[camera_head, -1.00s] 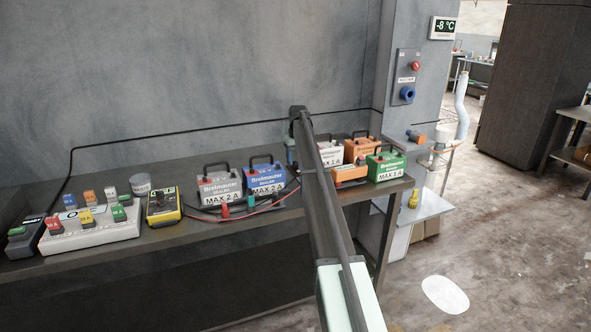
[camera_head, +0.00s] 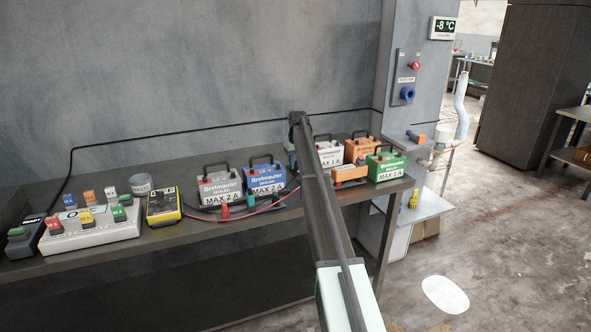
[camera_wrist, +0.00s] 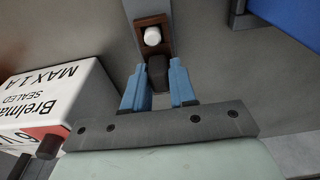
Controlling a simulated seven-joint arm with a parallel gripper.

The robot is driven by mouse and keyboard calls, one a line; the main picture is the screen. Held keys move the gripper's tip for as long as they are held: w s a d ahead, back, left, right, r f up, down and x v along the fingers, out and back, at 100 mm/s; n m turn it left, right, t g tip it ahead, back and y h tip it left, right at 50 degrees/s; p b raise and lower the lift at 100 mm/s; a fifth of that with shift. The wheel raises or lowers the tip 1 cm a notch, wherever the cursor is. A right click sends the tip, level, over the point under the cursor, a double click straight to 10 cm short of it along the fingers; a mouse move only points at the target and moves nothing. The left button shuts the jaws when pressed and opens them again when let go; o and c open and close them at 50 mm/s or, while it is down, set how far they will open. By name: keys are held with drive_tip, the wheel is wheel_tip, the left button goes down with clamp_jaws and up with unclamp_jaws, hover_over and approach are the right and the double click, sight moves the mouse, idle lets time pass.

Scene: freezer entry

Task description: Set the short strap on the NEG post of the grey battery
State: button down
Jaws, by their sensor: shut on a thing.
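The grey battery (camera_head: 219,182), marked MAX 2 A, stands on the bench left of the blue battery (camera_head: 265,176). Its NEG post cannot be made out. In the wrist view my gripper (camera_wrist: 158,80) has its blue fingers shut on the dark grip of a grey strap (camera_wrist: 151,13), which carries a brown square with a white round piece and runs out of the top of the picture. I take this for the short strap; its length is not visible. In the head view my arm hides most of the gripper and strap, at the bench right of the blue battery.
A white MAX 1 A battery (camera_head: 329,152), an orange one (camera_head: 357,149) and a green one (camera_head: 386,167) stand to the right. An orange box (camera_head: 349,175) sits before them. Red and black leads lie before the grey battery, with a yellow meter (camera_head: 163,205) to its left.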

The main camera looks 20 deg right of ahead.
sight(296, 162)
drive_tip(key=shift+r, duration=0.1)
wheel_tip(296, 162, up, 14)
idle(1.7)
drive_tip(key=s+a+r+n, duration=0.1)
drive_tip(key=s+a+n, duration=0.1)
drive_tip(key=a, duration=1)
drive_tip(key=s+a+r+n, duration=0.1)
drive_tip(key=s+a+n, duration=0.15)
drive_tip(key=a, duration=0.85)
drive_tip(key=s+a+n+g+y, duration=0.1)
drive_tip(key=s+n, duration=0.5)
drive_tip(key=n, duration=0.7)
drive_tip(key=shift+a+f, duration=0.25)
drive_tip(key=shift+a, duration=0.25)
drive_tip(key=shift+s+n, duration=0.1)
drive_tip(key=shift+n, duration=0.15)
drive_tip(key=shift+f, duration=0.1)
